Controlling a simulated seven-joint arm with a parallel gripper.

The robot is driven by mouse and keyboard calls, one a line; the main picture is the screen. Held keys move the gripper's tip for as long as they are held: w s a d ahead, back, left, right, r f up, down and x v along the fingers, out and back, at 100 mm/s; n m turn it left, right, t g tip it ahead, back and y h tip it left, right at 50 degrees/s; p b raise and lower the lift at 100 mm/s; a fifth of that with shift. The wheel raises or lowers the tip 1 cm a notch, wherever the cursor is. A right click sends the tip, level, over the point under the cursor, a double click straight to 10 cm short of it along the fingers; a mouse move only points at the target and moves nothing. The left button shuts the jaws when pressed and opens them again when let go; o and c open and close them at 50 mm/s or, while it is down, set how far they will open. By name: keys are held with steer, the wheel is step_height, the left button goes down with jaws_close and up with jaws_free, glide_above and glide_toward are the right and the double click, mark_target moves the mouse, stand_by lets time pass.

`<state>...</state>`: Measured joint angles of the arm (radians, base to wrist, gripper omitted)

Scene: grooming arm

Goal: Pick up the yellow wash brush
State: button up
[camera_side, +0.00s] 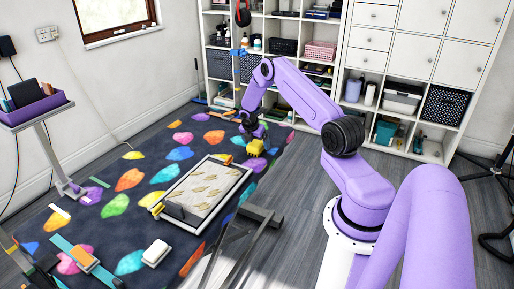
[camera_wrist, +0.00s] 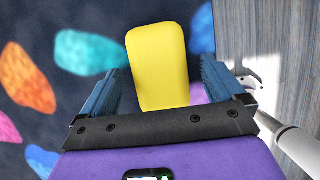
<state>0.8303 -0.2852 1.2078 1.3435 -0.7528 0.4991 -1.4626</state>
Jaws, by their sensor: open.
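The yellow wash brush (camera_wrist: 158,65) shows in the wrist view as a plain yellow block with rounded corners, seen from above. My gripper (camera_wrist: 164,70) is open, with one blue finger on each side of it in the picture. A gap shows on the right; the left finger looks close to its edge. I cannot tell whether they touch or how far above it they are. In the side view my gripper (camera_side: 252,130) is at the far end of the patterned mat, right over the yellow brush (camera_side: 256,147). The fingers' tips are hard to make out there.
A framed pale board (camera_side: 244,185) lies on the dark mat (camera_side: 105,222) just in front of the brush. A white block (camera_side: 156,252) and a teal strip with an orange block (camera_side: 84,258) lie nearer. Shelves (camera_side: 290,50) stand behind. Bare floor (camera_side: 300,185) is to the right.

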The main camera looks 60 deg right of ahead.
steer(key=shift+d+f, duration=0.15)
steer(key=shift+f, duration=0.25)
steer(key=c, duration=1.1)
steer(key=shift+r, duration=0.15)
steer(key=shift+r, duration=0.55)
steer(key=s+a+r, duration=0.3)
steer(key=r, duration=0.1)
steer(key=s+a+r, duration=0.3)
steer(key=s, duration=0.1)
steer(key=s+a+r, duration=0.3)
steer(key=r, duration=0.1)
steer(key=shift+s+a+r, duration=0.1)
steer(key=shift+s+r, duration=0.2)
